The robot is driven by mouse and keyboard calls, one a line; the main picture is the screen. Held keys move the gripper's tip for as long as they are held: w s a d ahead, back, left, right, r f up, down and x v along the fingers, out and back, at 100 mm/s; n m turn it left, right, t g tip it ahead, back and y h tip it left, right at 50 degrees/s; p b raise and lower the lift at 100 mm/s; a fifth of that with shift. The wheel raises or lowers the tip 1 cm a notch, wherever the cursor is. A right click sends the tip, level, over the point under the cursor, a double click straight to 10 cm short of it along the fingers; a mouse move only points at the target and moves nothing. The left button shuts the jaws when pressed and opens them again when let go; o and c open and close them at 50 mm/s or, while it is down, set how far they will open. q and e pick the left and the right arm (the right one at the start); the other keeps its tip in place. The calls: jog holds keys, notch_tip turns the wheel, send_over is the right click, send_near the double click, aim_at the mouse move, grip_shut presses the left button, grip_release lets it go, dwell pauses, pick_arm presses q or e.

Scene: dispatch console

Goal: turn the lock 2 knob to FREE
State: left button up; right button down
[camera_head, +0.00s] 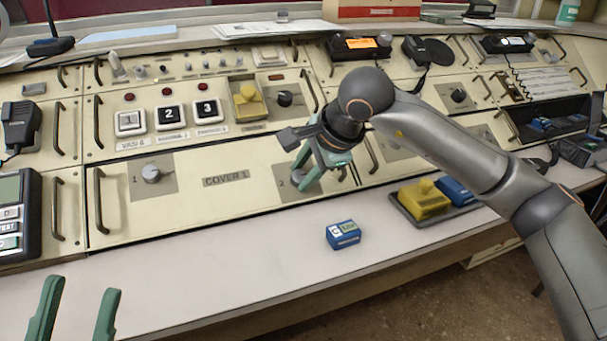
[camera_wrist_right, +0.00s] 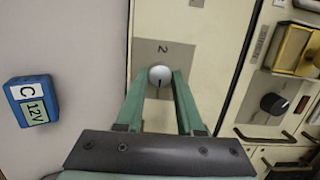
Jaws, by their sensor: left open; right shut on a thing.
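The lock 2 knob (camera_wrist_right: 160,74) is a small round silver knob on a grey plate marked 2 in the right wrist view. A dark pointer mark on it points toward my wrist. My right gripper (camera_wrist_right: 161,82) has its two green fingers around it, shut on it. In the head view my right gripper (camera_head: 320,172) is at the lower console panel, and it mostly hides the knob. No FREE lettering can be read. My left gripper (camera_head: 80,287) is open and empty at the lower left, above the desk front.
A similar knob (camera_head: 152,173) marked 1 and a COVER 1 label (camera_head: 225,181) sit left on the same panel. A blue block (camera_head: 343,235) lies on the desk. A tray holds a yellow block (camera_head: 423,200) and a blue one. Metal handles flank the panels.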

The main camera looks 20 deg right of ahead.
pick_arm(q)
jog(key=shift+f, duration=0.1)
pick_arm(e)
jog(key=shift+r+m, duration=0.1)
jog(key=shift+m, duration=0.2)
jog(key=c, duration=0.5)
grip_release()
pick_arm(q)
jog(key=r+p, duration=0.1)
jog(key=r, duration=0.1)
jog(key=r+p, duration=0.1)
jog(key=p, duration=0.1)
jog(key=shift+a+r+m, duration=0.2)
jog(key=shift+r+m, duration=0.1)
jog(key=shift+r, duration=0.1)
pick_arm(e)
jog(key=v, duration=1.2)
jog(key=shift+s+r, duration=0.15)
jog(key=shift+s, duration=0.05)
